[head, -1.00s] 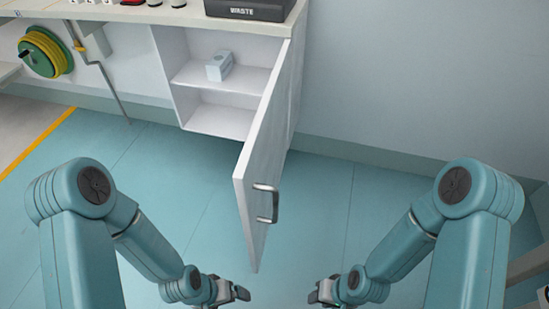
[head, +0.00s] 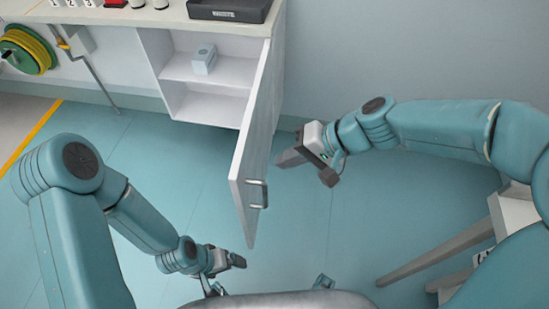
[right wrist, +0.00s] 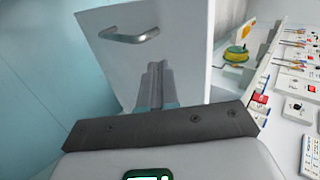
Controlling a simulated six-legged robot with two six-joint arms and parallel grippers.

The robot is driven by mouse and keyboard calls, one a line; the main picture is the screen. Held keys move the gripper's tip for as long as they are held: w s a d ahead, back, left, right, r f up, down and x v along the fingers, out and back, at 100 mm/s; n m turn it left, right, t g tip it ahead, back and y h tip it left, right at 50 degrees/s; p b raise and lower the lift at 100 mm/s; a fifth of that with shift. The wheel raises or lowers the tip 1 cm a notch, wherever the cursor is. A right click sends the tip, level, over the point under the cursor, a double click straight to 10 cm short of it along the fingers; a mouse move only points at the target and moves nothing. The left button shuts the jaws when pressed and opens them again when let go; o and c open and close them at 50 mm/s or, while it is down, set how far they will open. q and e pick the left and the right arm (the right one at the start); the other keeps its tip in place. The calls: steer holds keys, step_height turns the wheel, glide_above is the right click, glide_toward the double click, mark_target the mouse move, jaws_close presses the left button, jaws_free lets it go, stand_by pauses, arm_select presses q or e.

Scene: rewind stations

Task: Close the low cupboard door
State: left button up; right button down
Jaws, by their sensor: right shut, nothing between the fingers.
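The low cupboard (head: 165,75) stands under the worktop, and its white door (head: 254,145) is open, swung out toward me from the right side. A metal bar handle (head: 258,194) is on its outer face, near the free edge. My right gripper (head: 282,160) is shut and empty, to the right of the door on its outer side. In the right wrist view the shut fingers (right wrist: 155,85) point at the door (right wrist: 180,40), with the handle (right wrist: 131,36) up and left; I cannot tell whether they touch it. My left gripper (head: 238,261) is low, near the door's bottom corner; its jaws are unclear.
A small pale box (head: 204,60) stands on the cupboard's shelf. A black waste tray (head: 229,9) sits on the worktop above. A green and yellow reel (head: 28,50) hangs at the left.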

mark_target(247, 175)
steer(key=b+x, duration=0.2)
steer(key=x, duration=0.6)
steer(key=shift+a+f, duration=0.1)
steer(key=shift+f, duration=0.25)
steer(key=shift+a+f, duration=0.1)
steer(key=shift+a, duration=0.05)
steer(key=shift+a, duration=0.15)
